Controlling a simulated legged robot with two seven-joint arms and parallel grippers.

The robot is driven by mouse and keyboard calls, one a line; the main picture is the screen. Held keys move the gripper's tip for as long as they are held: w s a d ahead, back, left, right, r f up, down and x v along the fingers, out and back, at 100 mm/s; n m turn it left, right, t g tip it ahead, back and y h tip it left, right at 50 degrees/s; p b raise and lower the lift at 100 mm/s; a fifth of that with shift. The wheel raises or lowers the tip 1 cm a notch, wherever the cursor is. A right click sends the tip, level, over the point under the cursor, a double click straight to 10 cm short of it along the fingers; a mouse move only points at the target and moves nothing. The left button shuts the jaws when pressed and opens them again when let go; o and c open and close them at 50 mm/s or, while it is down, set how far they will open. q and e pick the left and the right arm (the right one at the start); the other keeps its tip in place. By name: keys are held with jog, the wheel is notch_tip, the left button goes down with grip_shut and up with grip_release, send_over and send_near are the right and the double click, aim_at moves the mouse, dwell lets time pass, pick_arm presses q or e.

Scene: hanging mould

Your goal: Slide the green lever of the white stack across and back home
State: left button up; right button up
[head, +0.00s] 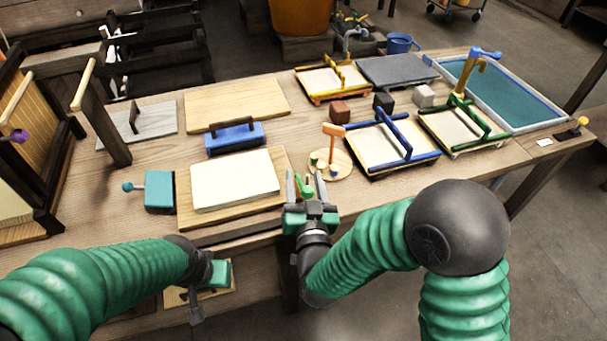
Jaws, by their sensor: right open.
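The white stack (235,180) lies on a light wooden board (215,217) near the table's front edge. A small green lever (305,187) stands at the right end of that board. My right gripper (304,184) is open, with one finger on each side of the green lever. Whether either finger touches it cannot be told. My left gripper (208,292) hangs low in front of the table edge, away from the stack; its fingers do not show clearly enough to tell their state.
A teal block with a knob (160,191) stands left of the stack, and a blue-based tool (234,138) behind it. A round wooden stand (331,165) with an orange T-shaped piece is close right of my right gripper. Blue (392,149) and green (447,141) framed moulds lie further right.

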jog(key=shift+w+d+f, duration=0.1)
jog(key=shift+d, duration=0.25)
jog(key=c, duration=0.6)
jog(key=shift+a, duration=0.15)
grip_shut()
